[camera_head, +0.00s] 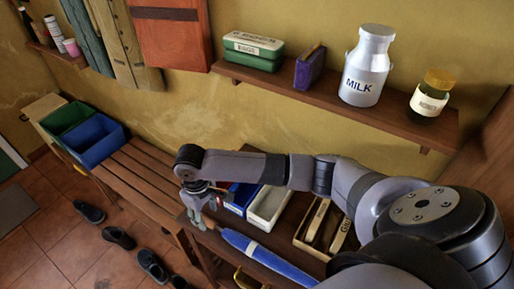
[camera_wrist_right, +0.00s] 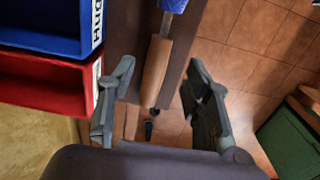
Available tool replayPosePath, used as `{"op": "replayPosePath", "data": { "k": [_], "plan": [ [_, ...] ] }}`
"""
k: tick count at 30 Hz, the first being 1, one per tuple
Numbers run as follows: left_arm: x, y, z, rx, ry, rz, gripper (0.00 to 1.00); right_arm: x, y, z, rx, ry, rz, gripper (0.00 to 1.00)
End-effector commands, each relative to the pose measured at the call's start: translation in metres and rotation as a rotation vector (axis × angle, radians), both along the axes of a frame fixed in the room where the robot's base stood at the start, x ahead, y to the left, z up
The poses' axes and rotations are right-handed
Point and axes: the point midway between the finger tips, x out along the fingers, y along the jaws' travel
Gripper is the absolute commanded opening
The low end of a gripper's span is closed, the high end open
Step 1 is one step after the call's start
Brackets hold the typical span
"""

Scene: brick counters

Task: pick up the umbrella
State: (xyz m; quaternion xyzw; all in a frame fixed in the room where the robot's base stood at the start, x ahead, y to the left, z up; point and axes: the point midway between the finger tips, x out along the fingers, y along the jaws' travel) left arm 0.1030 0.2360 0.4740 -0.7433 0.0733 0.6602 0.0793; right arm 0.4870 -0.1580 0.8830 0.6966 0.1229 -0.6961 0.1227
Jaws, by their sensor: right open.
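A blue umbrella (camera_head: 265,255) lies on the dark wooden counter, along its front edge. Its wooden handle (camera_wrist_right: 157,65) shows in the right wrist view, with a bit of the blue canopy (camera_wrist_right: 173,5) at the top edge. My right gripper (camera_head: 201,207) is near the umbrella's handle end in the head view. In the right wrist view its fingers (camera_wrist_right: 158,78) are open, one to each side of the handle in the picture. I cannot tell how far above the handle they are. My left gripper is not in view.
A blue bin (camera_wrist_right: 45,22) and a red bin (camera_wrist_right: 45,82) are close to the right gripper's left finger in the wrist view. A white tray (camera_head: 268,206) and a wooden box (camera_head: 322,228) stand behind the umbrella. A shelf (camera_head: 320,96) with a milk can (camera_head: 365,68) is above.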

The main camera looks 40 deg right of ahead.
Motion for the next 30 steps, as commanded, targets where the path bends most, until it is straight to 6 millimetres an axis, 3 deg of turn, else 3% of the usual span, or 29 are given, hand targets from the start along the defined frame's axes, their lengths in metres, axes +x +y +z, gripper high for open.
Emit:
{"op": "replayPosePath", "data": {
  "k": [9, 18, 30],
  "plan": [
    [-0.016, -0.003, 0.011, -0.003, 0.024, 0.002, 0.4, -0.001, -0.002, -0.043, -0.001, 0.003, 0.0, 0.46],
    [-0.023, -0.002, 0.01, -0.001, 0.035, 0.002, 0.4, 0.0, -0.003, -0.048, -0.001, 0.0, 0.0, 0.45],
    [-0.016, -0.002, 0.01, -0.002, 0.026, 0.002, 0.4, 0.0, -0.003, -0.048, -0.001, 0.0, 0.0, 0.18]
  ]
}}
